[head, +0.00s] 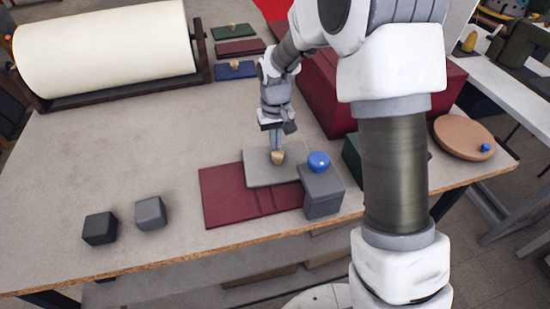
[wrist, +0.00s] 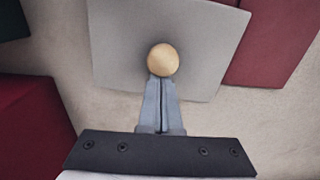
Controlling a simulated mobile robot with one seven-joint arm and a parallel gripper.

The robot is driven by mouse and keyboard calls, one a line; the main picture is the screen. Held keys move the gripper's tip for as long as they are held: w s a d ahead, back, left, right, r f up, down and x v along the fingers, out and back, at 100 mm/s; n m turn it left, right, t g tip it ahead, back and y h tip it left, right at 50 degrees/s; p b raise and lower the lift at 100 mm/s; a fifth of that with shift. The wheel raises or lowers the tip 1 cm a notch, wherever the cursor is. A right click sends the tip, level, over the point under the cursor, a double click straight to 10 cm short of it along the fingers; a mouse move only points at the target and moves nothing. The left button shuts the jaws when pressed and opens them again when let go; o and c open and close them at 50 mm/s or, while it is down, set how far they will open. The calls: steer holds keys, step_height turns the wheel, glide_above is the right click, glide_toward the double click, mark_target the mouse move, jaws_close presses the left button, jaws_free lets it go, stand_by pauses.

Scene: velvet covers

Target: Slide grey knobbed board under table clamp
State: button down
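The grey board (head: 262,174) lies flat on the table, partly over a dark red board (head: 225,195). Its pale wooden knob (head: 278,158) stands on top; the wrist view shows the round knob (wrist: 163,59) on the grey board (wrist: 205,40). The table clamp (head: 322,194), a grey block with a blue knob (head: 319,161), stands at the board's right end near the table's front edge. Whether the board reaches under it is hidden. My gripper (head: 276,149) points down at the wooden knob. Its fingers (wrist: 161,80) are together, tips right beside the knob; contact is unclear.
A large red box (head: 318,90) stands behind and right of my gripper. A white roll (head: 105,45) lies at the back left. Black (head: 100,228) and grey (head: 150,213) blocks sit front left. Several small knobbed boards lie at the back. The left-middle table is clear.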

mark_target(283, 175)
steer(key=shift+s+d, duration=0.2)
steer(key=shift+s, duration=0.85)
steer(key=shift+s, duration=0.1)
steer(key=shift+s+d+b, duration=0.15)
steer(key=shift+s+b, duration=0.05)
steer(key=shift+s, duration=0.5)
steer(key=shift+s+d+b, duration=0.15)
steer(key=shift+s, duration=0.5)
steer(key=shift+s, duration=0.15)
steer(key=shift+s+d, duration=0.2)
steer(key=shift+s, duration=0.6)
step_height(283, 175, up, 7)
steer(key=w+p, duration=0.1)
steer(key=p, duration=0.4)
steer(key=shift+a, duration=0.1)
